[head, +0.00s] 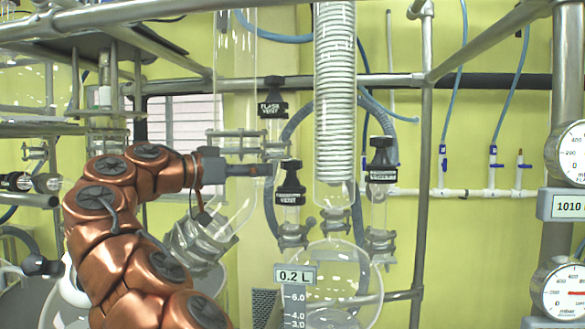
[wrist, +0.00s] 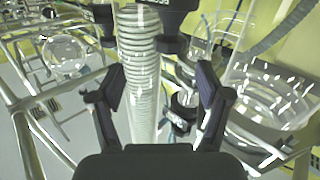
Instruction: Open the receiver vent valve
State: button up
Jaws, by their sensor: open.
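A black valve knob (head: 290,183) has a two-line label; its lower line looks like "VENT", and the upper line is too small to read surely. It sits upright on a glass neck right of my gripper (head: 262,170). In the wrist view my gripper (wrist: 160,74) is open, with its two dark fingers apart and nothing held. A labelled black knob (wrist: 183,106) shows beyond and between the fingers, nearer the right one; I cannot tell which valve it is. A second knob, marked "FLASK VENT" (head: 272,102), stands higher up. The gap between gripper and nearest knob is unclear.
A round glass receiver (head: 345,265) is below. Metal frame bars (head: 420,200) surround the glassware.

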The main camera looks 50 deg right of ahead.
aim_at(292, 168)
jog(key=shift+m+h, duration=0.3)
jog(key=shift+m, duration=0.2)
jog(key=d, duration=1)
jog(key=shift+s+d+r, duration=0.15)
jog(key=shift+d, duration=0.6)
jog(key=shift+c, duration=0.2)
jog(key=c, duration=1.1)
jog(key=shift+c, duration=0.2)
jog(key=shift+a+f+n+t+b, duration=0.1)
jog(key=shift+f+n+t+b, duration=0.25)
jog(key=shift+t+b, duration=0.35)
